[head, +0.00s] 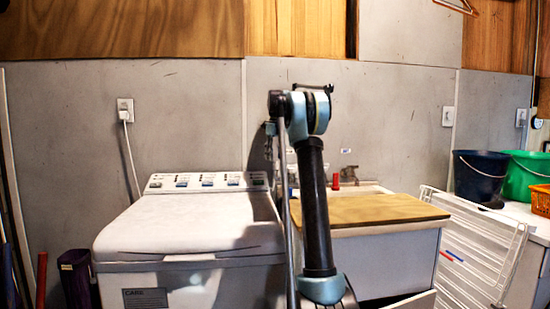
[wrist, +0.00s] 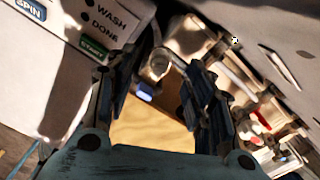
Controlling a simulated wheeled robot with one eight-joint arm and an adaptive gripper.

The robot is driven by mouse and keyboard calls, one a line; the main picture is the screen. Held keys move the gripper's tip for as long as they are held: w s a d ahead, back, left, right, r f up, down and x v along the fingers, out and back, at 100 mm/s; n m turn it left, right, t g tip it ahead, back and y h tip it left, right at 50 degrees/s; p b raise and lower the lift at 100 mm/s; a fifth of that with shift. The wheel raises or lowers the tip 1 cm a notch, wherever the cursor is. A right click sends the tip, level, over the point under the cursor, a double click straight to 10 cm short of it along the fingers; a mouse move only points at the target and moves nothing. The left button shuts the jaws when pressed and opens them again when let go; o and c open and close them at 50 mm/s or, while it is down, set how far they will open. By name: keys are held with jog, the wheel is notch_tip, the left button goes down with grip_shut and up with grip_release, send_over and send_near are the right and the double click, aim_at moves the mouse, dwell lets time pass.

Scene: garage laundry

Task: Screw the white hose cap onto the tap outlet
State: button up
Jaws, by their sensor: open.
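My gripper (wrist: 165,72) is open in the wrist view, its dark fingers apart on either side. A small pale round piece (wrist: 157,65) shows between and beyond the fingers; it may be the white hose cap, but I cannot be sure. I cannot tell whether a finger touches it. A metal tap (head: 349,173) is on the wall above the sink in the head view, small, its outlet unclear. In the head view my own arm stands in front and I cannot make out the gripper.
A washing machine (head: 185,225) stands left of my arm. A wooden board (head: 375,209) lies over the front of the sink unit, with a red object (head: 335,181) behind it. A white rack (head: 470,250) leans at right. Blue (head: 480,178) and green (head: 527,178) buckets stand beyond.

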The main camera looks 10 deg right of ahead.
aim_at(275, 163)
dwell(0.4)
jog(key=n, duration=1.2)
jog(key=shift+n, duration=0.4)
jog(key=n, duration=0.4)
jog(key=shift+n, duration=0.3)
jog(key=shift+s, duration=0.1)
jog(key=shift+f, duration=0.15)
jog(key=shift+a+f, duration=0.1)
jog(key=shift+f, duration=1.95)
